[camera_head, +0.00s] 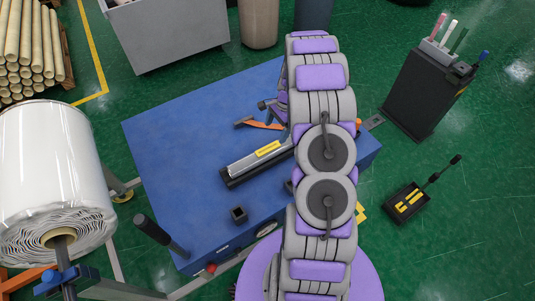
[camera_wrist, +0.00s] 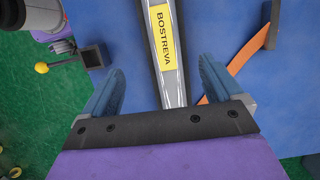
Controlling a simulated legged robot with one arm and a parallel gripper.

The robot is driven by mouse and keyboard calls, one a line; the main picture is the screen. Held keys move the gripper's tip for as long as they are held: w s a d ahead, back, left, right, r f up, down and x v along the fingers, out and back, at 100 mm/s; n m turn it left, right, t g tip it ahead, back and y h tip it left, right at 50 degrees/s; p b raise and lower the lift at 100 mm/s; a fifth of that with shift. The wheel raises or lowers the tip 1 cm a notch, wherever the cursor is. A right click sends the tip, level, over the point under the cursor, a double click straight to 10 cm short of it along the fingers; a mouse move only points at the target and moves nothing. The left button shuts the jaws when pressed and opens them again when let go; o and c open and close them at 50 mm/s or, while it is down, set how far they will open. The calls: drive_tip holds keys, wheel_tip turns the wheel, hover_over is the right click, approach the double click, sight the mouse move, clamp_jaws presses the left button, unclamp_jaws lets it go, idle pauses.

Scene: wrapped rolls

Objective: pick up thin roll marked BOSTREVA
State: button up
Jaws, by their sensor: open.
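The thin roll marked BOSTREVA (camera_head: 245,161) is a slim silver-grey roll with a yellow label, lying in a dark holder on the blue table top (camera_head: 180,130). In the wrist view the roll (camera_wrist: 172,75) runs lengthwise up the middle, and its label reads BOSTREVA. My gripper (camera_wrist: 160,78) is open, with one blue finger on each side of the roll and clear gaps between. I cannot tell its height above the roll. In the head view my arm hides the gripper and the roll's right end.
An orange strip (camera_head: 262,125) lies beside the roll. A small black square block (camera_head: 238,214) and a dark post (camera_head: 160,236) are at the table's front. A large white roll (camera_head: 52,170) stands left. A black stand (camera_head: 425,95) and a small tray (camera_head: 405,203) are right.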

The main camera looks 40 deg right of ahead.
drive_tip(key=b, duration=0.1)
hover_over(270, 148)
drive_tip(key=d, duration=0.1)
drive_tip(key=f, duration=0.6)
drive_tip(key=shift+s+f, duration=0.3)
drive_tip(key=shift+w+b+x, duration=0.15)
drive_tip(key=shift+b+x, duration=0.35)
drive_tip(key=shift+x, duration=1.15)
drive_tip(key=shift+w+b+x, duration=0.2)
drive_tip(key=shift+b+x, duration=0.3)
drive_tip(key=shift+x, duration=1.15)
drive_tip(key=shift+d, duration=0.15)
drive_tip(key=shift+r, duration=0.1)
drive_tip(key=c, duration=1.6)
